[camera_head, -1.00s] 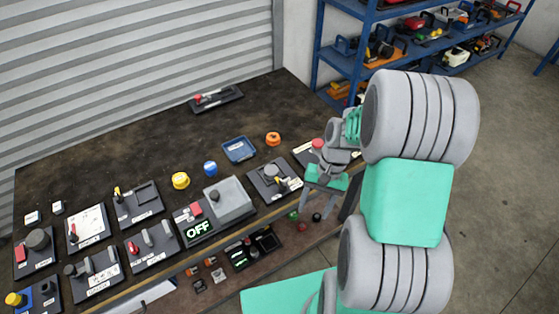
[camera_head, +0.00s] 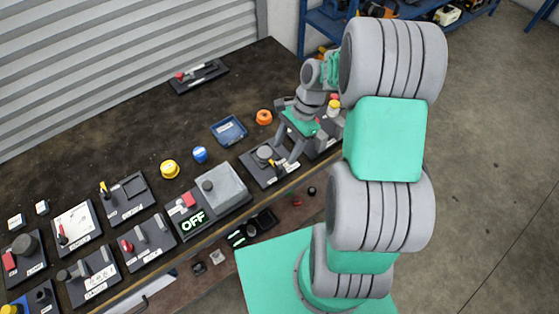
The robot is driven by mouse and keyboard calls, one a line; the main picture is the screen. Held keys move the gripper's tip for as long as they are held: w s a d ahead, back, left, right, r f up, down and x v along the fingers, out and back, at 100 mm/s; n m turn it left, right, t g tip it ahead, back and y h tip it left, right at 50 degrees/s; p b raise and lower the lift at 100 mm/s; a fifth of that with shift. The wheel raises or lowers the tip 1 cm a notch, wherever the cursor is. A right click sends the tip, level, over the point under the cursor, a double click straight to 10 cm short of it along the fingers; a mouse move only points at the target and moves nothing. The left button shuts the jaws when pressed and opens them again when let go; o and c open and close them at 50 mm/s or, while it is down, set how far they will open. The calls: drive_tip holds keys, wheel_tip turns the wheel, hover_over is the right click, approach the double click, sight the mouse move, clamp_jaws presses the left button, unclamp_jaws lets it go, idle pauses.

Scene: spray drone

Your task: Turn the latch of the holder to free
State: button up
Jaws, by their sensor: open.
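A dark base plate (camera_head: 256,171) near the table's front edge carries a round grey part (camera_head: 265,153) and a small yellow lever-like piece beside it. I take this for the holder and its latch, but its label is too small to read. My gripper (camera_head: 285,161) is open and points down at the right part of this plate, its grey fingers close to the yellow piece. I cannot tell whether they touch it. The fingers hide part of the plate. Another plate with a yellow-tipped lever (camera_head: 104,188) and a square recess lies farther left.
A grey box with a red switch and a lit OFF sign (camera_head: 193,221) stands left of the plate. Another panel sits right of my gripper. The table's back is mostly clear.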

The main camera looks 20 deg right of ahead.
sight(278, 165)
drive_tip(key=x, duration=0.6)
drive_tip(key=shift+f+p, duration=0.15)
drive_tip(key=shift+p, duration=0.2)
drive_tip(key=shift+c, duration=0.4)
clamp_jaws()
